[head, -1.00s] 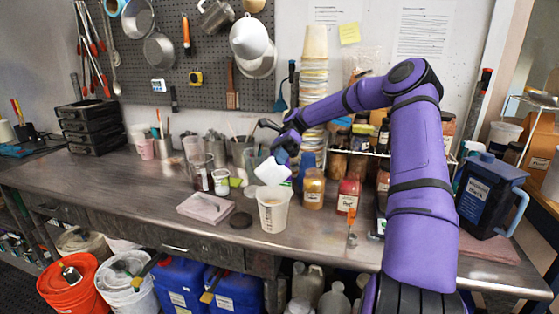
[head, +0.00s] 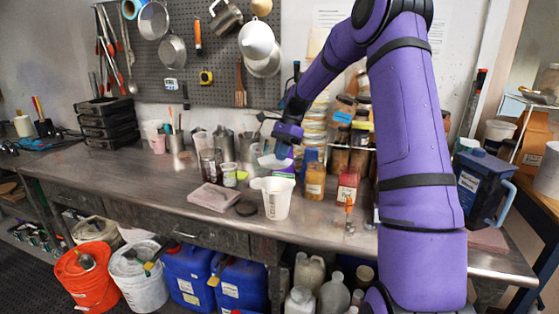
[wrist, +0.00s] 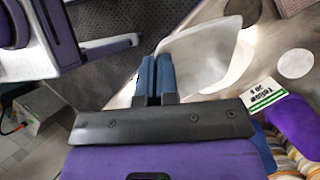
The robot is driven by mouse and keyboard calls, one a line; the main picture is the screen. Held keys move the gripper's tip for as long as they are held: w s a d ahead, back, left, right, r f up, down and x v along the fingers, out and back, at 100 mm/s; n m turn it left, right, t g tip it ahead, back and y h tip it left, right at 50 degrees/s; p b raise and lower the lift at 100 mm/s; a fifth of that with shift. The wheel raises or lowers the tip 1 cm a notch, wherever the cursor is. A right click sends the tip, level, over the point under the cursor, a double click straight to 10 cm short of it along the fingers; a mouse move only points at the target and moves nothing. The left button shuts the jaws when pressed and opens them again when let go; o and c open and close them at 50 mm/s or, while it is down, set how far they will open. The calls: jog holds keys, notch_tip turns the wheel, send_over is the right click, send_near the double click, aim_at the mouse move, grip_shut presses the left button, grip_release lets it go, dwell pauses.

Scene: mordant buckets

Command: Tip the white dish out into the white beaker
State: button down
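The white dish (head: 272,162) is held by its edge in my gripper (head: 287,150), just above the mouth of the white beaker (head: 277,203). The beaker stands upright on the metal bench. In the wrist view the two blue fingers (wrist: 155,78) are close together at the edge of the dish (wrist: 200,55). The dish is tilted, and part of the beaker (wrist: 240,62) shows behind it. I cannot see whether anything is left in the dish or what the beaker holds.
Close to the beaker's right stand a yellow-orange jar (head: 315,181) and a red jar (head: 347,187). The bench (head: 130,180) is clear further left.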

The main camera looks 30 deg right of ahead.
jog(key=shift+s, duration=0.15)
jog(key=shift+s+a+f+n+t+h, duration=0.2)
jog(key=shift+s+a+f+t+h, duration=0.15)
jog(key=shift+f+t+h, duration=0.6)
jog(key=shift+s+a+f+n+t+h, duration=0.2)
jog(key=shift+s+a+f+t+h, duration=0.1)
jog(key=shift+f+t+h, duration=0.65)
jog(key=shift+s+a+f+n+t+h, duration=0.3)
jog(key=shift+f+t+h, duration=0.35)
jog(key=shift+t, duration=0.55)
jog(key=shift+s, duration=0.1)
